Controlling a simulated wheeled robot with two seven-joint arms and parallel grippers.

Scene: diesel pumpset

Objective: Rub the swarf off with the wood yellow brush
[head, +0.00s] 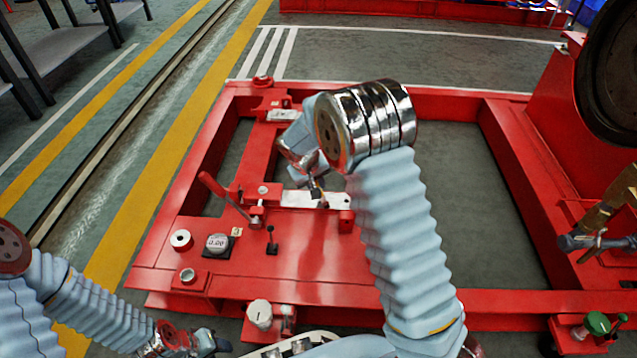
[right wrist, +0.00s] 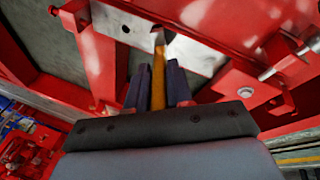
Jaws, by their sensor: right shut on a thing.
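My right gripper (head: 318,188) is over the middle of the red frame, mostly hidden behind its own wrist in the head view. In the right wrist view the right gripper (right wrist: 157,85) has its two dark fingers shut on the yellow wooden handle of the brush (right wrist: 158,75). The brush points away from the gripper, and its dark far end is at a bare metal plate (right wrist: 195,55); I cannot tell whether it touches. The plate (head: 295,199) also shows in the head view. I cannot make out any swarf. My left gripper (head: 208,343) is low at the left, its fingers unclear.
The red frame (head: 320,297) carries a red lever (head: 222,193), a dial gauge (head: 217,243), a small black-knobbed lever (head: 271,240) and a white knob (head: 260,314). A large dark wheel (head: 612,75) stands at the right. Open floor lies beyond the frame.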

